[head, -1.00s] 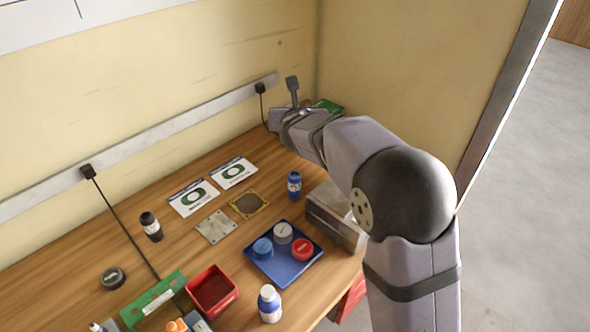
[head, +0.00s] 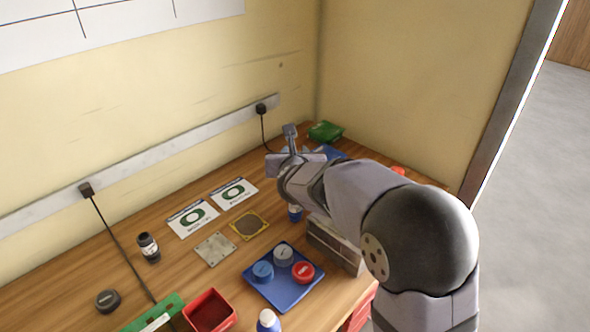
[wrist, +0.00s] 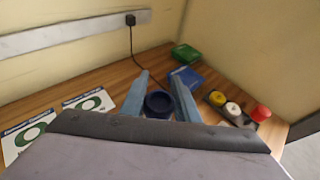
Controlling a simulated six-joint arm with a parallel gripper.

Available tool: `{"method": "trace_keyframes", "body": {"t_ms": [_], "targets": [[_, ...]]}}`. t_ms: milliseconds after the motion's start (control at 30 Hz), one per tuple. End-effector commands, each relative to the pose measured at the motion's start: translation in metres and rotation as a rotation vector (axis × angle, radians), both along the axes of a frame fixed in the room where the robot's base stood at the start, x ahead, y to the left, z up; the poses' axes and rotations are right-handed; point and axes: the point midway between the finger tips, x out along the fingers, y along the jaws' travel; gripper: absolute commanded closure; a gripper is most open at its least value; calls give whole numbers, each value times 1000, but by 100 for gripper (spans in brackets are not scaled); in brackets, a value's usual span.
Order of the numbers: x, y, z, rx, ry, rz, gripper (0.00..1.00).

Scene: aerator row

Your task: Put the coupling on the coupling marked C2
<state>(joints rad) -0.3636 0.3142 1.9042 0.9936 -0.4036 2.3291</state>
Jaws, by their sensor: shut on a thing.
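My gripper (wrist: 158,84) is shut on a dark blue ring-shaped coupling (wrist: 159,103), seen between its two fingers in the wrist view. The gripper is over the back part of the bench; in the head view my own wrist hides the held coupling. A blue tray (head: 264,291) holds a blue (head: 263,271), a white (head: 284,254) and a red (head: 303,272) coupling. In the wrist view a dark tray (wrist: 243,125) at the right bears yellow (wrist: 217,98) and white (wrist: 233,108) round pieces, with a red one (wrist: 260,113) beside them. I cannot read a C2 mark.
A green box (head: 325,131) and a blue item (wrist: 187,77) lie near the back corner. Two printed cards (head: 234,192), a grey plate (head: 215,249), a bottle (head: 148,247) and a red bin (head: 209,312) stand along the bench. A grey metal block (head: 335,247) sits below my arm.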

Motion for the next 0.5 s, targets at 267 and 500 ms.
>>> {"method": "trace_keyframes", "body": {"t_ms": [267, 500], "targets": [[0, 0, -9, 0, -1, -1, 96], [0, 0, -36, -1, -1, 0, 96]]}}
